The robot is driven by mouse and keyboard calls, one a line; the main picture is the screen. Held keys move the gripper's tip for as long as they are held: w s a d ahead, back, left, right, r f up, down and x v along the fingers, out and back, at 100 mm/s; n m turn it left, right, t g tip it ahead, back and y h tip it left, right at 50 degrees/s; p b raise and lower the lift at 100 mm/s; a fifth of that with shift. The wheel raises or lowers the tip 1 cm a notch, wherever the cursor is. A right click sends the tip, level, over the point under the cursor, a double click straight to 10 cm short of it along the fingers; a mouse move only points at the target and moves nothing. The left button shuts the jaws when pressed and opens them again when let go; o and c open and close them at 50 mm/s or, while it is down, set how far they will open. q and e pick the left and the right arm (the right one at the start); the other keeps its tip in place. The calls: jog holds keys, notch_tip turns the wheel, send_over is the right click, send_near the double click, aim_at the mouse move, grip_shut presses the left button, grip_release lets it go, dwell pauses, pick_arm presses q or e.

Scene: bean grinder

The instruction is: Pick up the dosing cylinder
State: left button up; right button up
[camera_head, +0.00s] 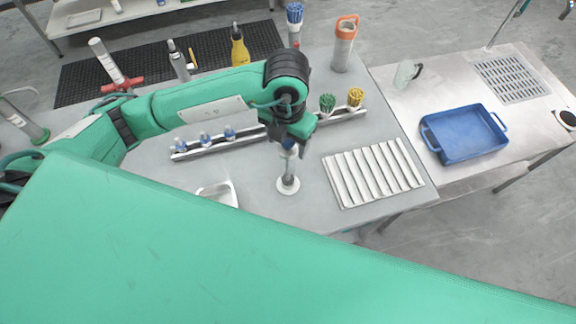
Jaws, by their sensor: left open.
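A slim grey cylinder, seemingly the dosing cylinder (288,184), stands upright on a round white base on the grey table (255,205). My left arm comes in from the left, and its gripper (289,146) points down right over the cylinder's top. The gripper is open. The wrist and fingers hide the cylinder's upper end, so I cannot tell whether the fingers are around it or just above it. My right gripper is not in view.
A rail (240,139) with several blue, green and yellow-topped items runs behind the cylinder. A ribbed white tray (372,173) lies to its right, and a small white dish (218,193) to its left. A blue bin (463,133) stands on the right-hand table.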

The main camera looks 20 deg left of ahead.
aim_at(288, 169)
pick_arm(q)
notch_tip(288, 169, down, 2)
jog(key=shift+f+p, duration=0.1)
jog(key=shift+p, duration=0.3)
jog(key=shift+f, duration=0.5)
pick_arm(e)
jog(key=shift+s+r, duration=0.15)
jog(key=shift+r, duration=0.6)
pick_arm(q)
jog(key=shift+w, duration=0.1)
jog(key=shift+c, duration=0.2)
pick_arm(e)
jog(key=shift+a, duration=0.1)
pick_arm(q)
jog(key=c, duration=0.4)
grip_shut()
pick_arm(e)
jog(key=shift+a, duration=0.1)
pick_arm(q)
jog(key=shift+r, duration=0.15)
